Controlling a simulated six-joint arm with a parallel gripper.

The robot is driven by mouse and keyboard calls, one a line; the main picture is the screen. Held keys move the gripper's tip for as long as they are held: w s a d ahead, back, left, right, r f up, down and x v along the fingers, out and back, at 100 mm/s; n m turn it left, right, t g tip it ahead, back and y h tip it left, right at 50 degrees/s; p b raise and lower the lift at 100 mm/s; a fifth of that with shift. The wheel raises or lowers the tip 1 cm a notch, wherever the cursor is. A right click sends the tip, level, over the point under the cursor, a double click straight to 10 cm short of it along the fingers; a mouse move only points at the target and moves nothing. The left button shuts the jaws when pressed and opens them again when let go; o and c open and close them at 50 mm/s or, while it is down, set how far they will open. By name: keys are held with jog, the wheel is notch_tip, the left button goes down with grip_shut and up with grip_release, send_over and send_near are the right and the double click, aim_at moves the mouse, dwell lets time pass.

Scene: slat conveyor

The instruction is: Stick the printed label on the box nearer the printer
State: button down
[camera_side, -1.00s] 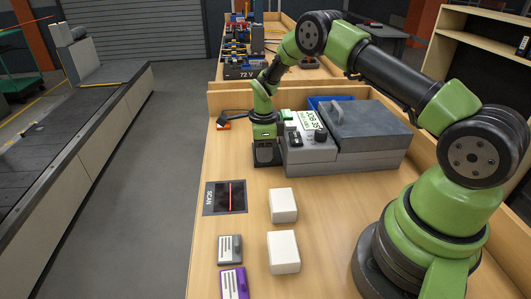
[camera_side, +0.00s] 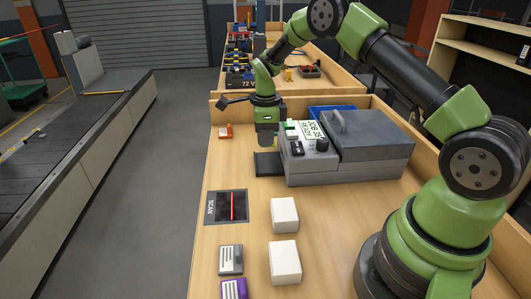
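Two white boxes stand on the wooden bench: the one nearer the printer (camera_side: 284,215), and a second box (camera_side: 285,262) closer to the camera. The grey printer (camera_side: 304,170) is behind them, with a green-and-white lit panel on top. A dark flat plate (camera_side: 268,163) sticks out at its left front. My gripper (camera_side: 266,142) points down just above this plate, at the printer's left side, away from both boxes. Its fingers are dark and small; I cannot tell whether they are open or hold anything. I cannot make out a loose printed label.
A black SCAN pad (camera_side: 226,207) with a red line lies left of the boxes. A small orange object (camera_side: 225,131) is at the back left. Bench between pad and printer is clear.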

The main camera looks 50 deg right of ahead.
notch_tip(320, 180, up, 3)
jog(key=shift+a+f, duration=0.15)
jog(key=s+a, duration=0.1)
jog(key=a, duration=0.1)
send_near(283, 218)
jog(key=shift+w+d, duration=0.1)
jog(key=shift+w, duration=0.1)
jog(key=shift+s+f, duration=0.2)
jog(key=shift+f, duration=2.95)
jog(key=shift+f, duration=0.4)
